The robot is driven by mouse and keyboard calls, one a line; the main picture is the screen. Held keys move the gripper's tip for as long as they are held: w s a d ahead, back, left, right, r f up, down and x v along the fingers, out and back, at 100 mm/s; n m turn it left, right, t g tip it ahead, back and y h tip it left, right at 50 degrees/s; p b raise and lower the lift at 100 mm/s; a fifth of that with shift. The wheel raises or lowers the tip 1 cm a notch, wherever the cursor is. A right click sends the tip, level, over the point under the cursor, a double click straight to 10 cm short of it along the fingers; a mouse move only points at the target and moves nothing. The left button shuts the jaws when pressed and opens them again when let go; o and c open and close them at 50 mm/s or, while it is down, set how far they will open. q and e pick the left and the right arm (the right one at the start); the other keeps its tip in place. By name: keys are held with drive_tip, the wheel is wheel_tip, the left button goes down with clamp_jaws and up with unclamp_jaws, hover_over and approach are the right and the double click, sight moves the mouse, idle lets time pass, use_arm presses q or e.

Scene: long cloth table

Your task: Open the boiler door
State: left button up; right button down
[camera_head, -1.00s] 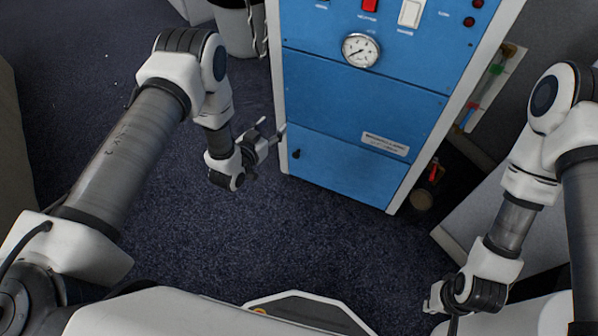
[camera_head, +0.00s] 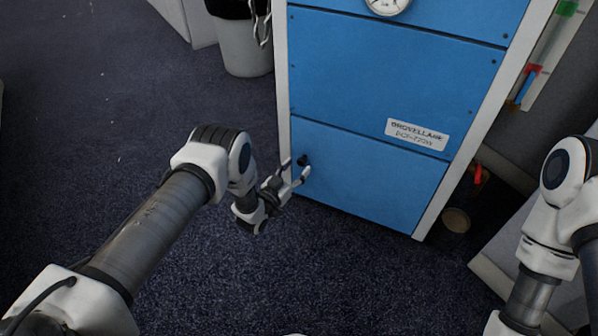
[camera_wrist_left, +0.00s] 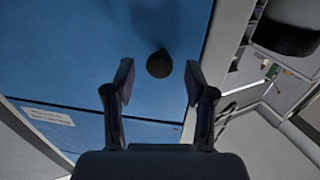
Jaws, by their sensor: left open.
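The boiler (camera_head: 390,75) is a blue-fronted cabinet with a pale frame. Its lower door (camera_head: 365,185) is a blue panel that looks closed, with a small black knob (camera_head: 303,160) near its upper left corner. My left gripper (camera_head: 297,174) is open at the knob. In the left wrist view the dark round knob (camera_wrist_left: 159,64) lies between and just beyond the two spread fingertips (camera_wrist_left: 157,75); I cannot tell whether they touch it. My right arm (camera_head: 545,235) shows at the right edge, its gripper out of frame.
A grey bin (camera_head: 243,48) with a black liner stands left of the boiler. Pipes and a red valve (camera_head: 480,175) are at its right, near a pale slanted panel (camera_head: 515,235). The dark carpet (camera_head: 330,265) in front of the door is clear.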

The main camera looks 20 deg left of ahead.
use_arm(q)
drive_tip(key=shift+x, duration=1)
clamp_jaws()
